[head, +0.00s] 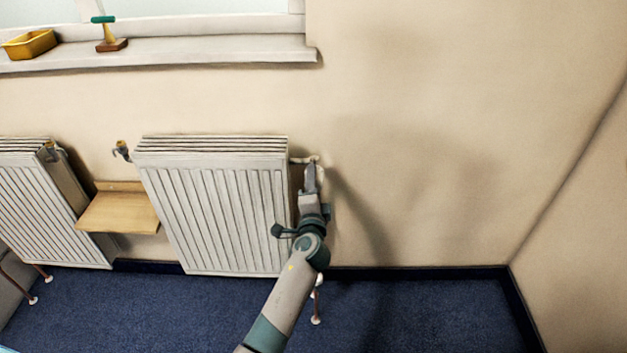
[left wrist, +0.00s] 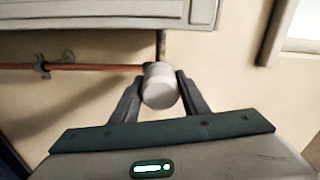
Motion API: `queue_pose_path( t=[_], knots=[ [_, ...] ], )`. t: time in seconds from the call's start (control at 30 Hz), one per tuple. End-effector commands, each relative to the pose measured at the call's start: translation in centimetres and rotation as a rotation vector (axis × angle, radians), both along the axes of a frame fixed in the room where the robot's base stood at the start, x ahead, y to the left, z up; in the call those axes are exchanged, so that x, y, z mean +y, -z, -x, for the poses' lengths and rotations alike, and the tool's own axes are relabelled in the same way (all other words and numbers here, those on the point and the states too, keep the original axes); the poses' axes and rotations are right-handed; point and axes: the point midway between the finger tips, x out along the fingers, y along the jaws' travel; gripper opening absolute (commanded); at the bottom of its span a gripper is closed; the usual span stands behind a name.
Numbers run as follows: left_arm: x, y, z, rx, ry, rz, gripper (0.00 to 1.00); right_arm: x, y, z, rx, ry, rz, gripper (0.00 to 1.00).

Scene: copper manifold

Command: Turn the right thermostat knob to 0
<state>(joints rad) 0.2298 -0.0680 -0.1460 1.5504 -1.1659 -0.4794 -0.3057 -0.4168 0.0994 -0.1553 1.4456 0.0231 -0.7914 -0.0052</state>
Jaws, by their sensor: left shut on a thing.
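The right thermostat knob (left wrist: 159,88) is a white, rounded cylinder in the middle of the left wrist view. It sits at the right end of the right radiator (head: 220,205). My left gripper (head: 312,168) reaches up to it beside the radiator's upper right corner. In the left wrist view the two dark fingers of this gripper (left wrist: 160,82) stand on either side of the knob, shut on it. In the head view the gripper mostly hides the knob, and no scale marks can be read. My right gripper is not in view.
A copper pipe (left wrist: 90,67) runs to the knob. The right wall is bare.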

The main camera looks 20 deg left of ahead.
Motion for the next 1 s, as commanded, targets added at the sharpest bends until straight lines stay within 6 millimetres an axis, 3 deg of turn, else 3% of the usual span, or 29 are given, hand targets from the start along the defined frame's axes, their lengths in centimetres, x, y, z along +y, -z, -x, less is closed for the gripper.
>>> queue_pose_path(
  t=[0.53, 0.57, 0.63, 1.0],
  knots=[
    [0.0, -0.01, -0.02, 0.01, 0.001, -0.04, 0.19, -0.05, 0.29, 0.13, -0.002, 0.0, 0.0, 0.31],
    [0.0, -0.01, -0.02, 0.01, 0.001, -0.04, 0.43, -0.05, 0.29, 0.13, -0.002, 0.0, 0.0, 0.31],
    [0.0, -0.01, -0.02, 0.01, 0.001, -0.039, 0.6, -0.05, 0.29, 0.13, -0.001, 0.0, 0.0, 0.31],
    [-0.05, 0.01, 0.12, 0.01, 0.001, -0.037, 0.6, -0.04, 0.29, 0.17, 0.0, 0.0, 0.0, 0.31]
  ],
)
